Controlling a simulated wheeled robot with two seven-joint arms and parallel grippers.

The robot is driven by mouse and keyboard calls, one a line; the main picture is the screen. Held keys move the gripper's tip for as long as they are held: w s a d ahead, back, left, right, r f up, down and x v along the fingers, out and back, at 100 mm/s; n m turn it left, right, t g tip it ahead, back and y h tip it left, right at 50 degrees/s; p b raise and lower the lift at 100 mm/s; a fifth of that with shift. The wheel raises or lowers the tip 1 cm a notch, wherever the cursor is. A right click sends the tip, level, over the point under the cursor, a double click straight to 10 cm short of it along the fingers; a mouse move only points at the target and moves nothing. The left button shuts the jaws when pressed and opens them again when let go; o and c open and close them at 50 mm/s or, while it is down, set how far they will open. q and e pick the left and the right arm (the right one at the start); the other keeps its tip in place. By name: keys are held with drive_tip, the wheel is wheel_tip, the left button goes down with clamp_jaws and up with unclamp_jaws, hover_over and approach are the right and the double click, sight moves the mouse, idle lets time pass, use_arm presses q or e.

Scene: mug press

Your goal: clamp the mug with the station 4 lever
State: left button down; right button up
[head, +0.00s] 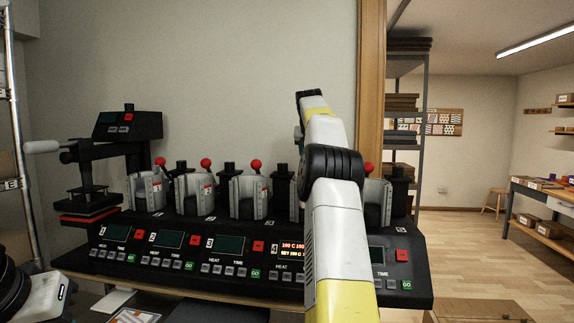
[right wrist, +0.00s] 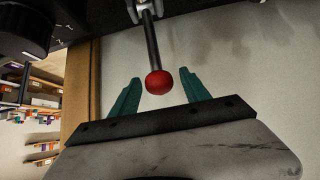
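The press (head: 220,250) carries a row of numbered stations. I cannot tell whether either finger touches the ball. In the head view a bit of teal of my right gripper (head: 298,135) shows beside the wrist. My left gripper is not in view; only part of that arm shows at lower left.
Neighbouring stations have upright levers with red balls (head: 256,164) close to my right arm. A flat heat press (head: 88,170) stands at left. A wooden post (head: 371,70) and metal shelf (head: 408,90) stand behind at right.

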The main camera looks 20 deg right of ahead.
drive_tip(key=shift+r, duration=0.1)
drive_tip(key=shift+v, duration=2.95)
drive_tip(key=shift+s+a, duration=0.1)
drive_tip(key=s+a+f+n+y, duration=0.3)
drive_tip(key=s+a+n+y, duration=0.1)
drive_tip(key=s+a, duration=1.45)
drive_tip(key=s+a+f+n+y, duration=0.1)
drive_tip(key=s+a+f, duration=0.3)
drive_tip(key=s+f, duration=0.2)
drive_tip(key=s+a+f+n+g+y, duration=0.1)
drive_tip(key=s+a+f, duration=0.3)
drive_tip(key=s, duration=0.5)
drive_tip(key=s+a+f+n+y, duration=0.1)
drive_tip(key=s+a+f, duration=0.3)
drive_tip(key=s+f, duration=0.4)
drive_tip(key=shift+a+f, duration=0.25)
drive_tip(key=shift+a, duration=0.15)
drive_tip(key=shift+d, duration=0.1)
